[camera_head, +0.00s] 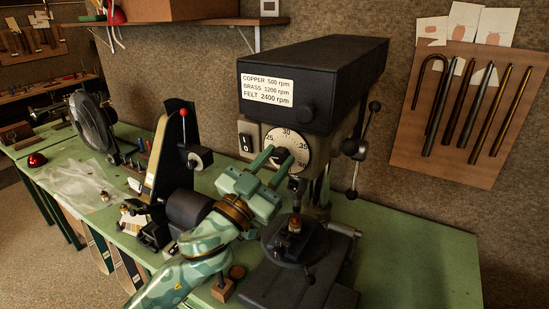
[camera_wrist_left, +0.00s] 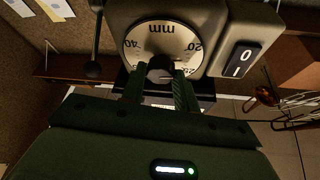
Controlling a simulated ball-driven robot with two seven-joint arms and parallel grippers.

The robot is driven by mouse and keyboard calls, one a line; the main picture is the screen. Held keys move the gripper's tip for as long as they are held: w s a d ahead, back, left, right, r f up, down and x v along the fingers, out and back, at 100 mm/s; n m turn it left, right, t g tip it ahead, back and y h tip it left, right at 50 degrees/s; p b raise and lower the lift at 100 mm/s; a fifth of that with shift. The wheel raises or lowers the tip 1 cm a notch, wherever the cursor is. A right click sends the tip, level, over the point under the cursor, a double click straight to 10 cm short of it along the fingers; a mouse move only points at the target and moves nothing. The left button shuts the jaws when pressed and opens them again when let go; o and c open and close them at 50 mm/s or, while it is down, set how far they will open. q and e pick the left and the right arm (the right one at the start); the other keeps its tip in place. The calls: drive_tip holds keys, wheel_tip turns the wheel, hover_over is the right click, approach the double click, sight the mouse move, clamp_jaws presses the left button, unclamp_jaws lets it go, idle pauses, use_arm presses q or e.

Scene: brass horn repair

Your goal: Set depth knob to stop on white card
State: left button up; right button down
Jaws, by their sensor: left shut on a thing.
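The depth dial (camera_head: 294,143) is a round pale face with numbers on the front of the dark drill press (camera_head: 320,75). In the left wrist view the dial (camera_wrist_left: 162,35) appears upside down, marked "mm", with a dark round knob (camera_wrist_left: 160,67) at its centre. My left gripper (camera_head: 269,157) reaches up to the dial from below. In the left wrist view my left gripper's two green fingertips (camera_wrist_left: 160,83) sit on either side of the knob, shut on it. The fingers cover the dial's lower part. My right gripper is out of view.
A white card (camera_head: 267,89) on the press lists speeds for copper, brass and felt. A switch box (camera_wrist_left: 236,61) is beside the dial. The round work table (camera_head: 268,248), a lever (camera_head: 352,175) and a grinder (camera_head: 187,207) crowd my arm. The right bench end (camera_head: 420,255) is clear.

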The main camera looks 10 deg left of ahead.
use_arm(q)
drive_tip(key=m+g+h+p, duration=0.1)
drive_tip(key=m+g+p, duration=0.1)
drive_tip(key=m+p, duration=0.1)
drive_tip(key=m+g+p, duration=0.1)
drive_tip(key=m+p, duration=0.3)
drive_tip(key=m, duration=0.2)
drive_tip(key=m+g+h+p, duration=0.1)
drive_tip(key=m+g+p, duration=0.1)
drive_tip(key=m+p, duration=0.2)
drive_tip(key=shift+a+r+m+g+h, duration=0.15)
drive_tip(key=shift+r+m+g+h, duration=0.15)
drive_tip(key=shift+r, duration=0.1)
drive_tip(key=shift+m+p, duration=0.4)
drive_tip(key=shift+p, duration=0.05)
drive_tip(key=shift+m+g+p, duration=0.3)
drive_tip(key=shift+m+g, duration=0.2)
drive_tip(key=shift+m, duration=0.4)
drive_tip(key=m+y, duration=0.1)
drive_tip(key=m, duration=0.2)
drive_tip(key=shift+f+g+y, duration=0.1)
drive_tip(key=shift+g+y, duration=0.3)
drive_tip(key=m+y, duration=0.1)
drive_tip(key=m, duration=0.2)
drive_tip(key=shift+g, duration=0.3)
drive_tip(key=shift+m+y, duration=0.9)
drive_tip(key=shift+m, duration=0.3)
drive_tip(key=shift+s+f, duration=0.1)
